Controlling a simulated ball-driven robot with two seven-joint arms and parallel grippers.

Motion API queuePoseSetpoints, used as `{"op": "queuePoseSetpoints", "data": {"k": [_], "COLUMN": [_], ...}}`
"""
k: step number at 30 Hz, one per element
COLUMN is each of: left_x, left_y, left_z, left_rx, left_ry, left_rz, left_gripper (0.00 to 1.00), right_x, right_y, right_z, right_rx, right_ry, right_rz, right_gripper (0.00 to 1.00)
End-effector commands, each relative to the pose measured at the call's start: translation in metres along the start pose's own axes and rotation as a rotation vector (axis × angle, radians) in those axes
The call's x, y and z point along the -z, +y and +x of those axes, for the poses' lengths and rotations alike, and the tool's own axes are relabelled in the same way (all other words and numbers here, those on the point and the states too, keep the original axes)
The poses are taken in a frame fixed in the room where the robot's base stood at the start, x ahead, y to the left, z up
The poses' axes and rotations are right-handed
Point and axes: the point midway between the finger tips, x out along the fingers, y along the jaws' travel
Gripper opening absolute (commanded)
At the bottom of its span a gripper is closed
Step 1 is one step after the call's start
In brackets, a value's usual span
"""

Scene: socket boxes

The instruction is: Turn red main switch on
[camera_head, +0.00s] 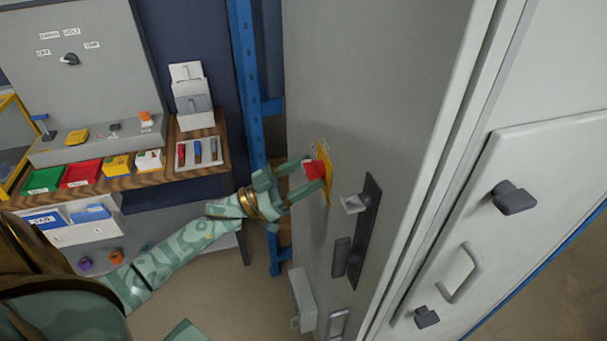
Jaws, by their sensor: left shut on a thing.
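The red main switch (314,170) sits on a yellow plate (327,158) on the side wall of a tall grey cabinet (375,75). My left gripper (307,174) reaches in from the left with its two fingers around the red switch knob, shut on it. The fingers partly cover the knob, so its exact turn angle is hard to read. My right gripper does not show in the view.
A black strip with a grey handle (353,203) is just right of the switch on the cabinet wall. A grey box (303,299) is low on it. A blue post (247,90) and a wooden workbench (215,130) with colored bins stand at the left.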

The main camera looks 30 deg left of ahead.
Motion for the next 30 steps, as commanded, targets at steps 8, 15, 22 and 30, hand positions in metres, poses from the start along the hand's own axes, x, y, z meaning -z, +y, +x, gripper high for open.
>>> {"op": "queuePoseSetpoints", "data": {"k": [8, 15, 22, 30], "left_x": [-0.002, -0.003, -0.002, 0.0], "left_y": [-0.002, -0.003, -0.004, -0.005], "left_z": [-0.001, -0.001, -0.001, 0.0], "left_rx": [-0.048, -0.128, -0.212, -0.31], "left_ry": [-0.002, -0.003, -0.002, -0.002], "left_rz": [0.117, 0.309, 0.51, 0.748], "left_gripper": [0.37, 0.37, 0.37, 0.37], "right_x": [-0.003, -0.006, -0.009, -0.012], "right_y": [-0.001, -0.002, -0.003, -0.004], "right_z": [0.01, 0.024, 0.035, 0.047], "right_rx": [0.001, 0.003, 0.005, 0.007], "right_ry": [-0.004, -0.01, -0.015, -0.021], "right_rz": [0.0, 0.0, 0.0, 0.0], "right_gripper": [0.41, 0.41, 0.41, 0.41]}}
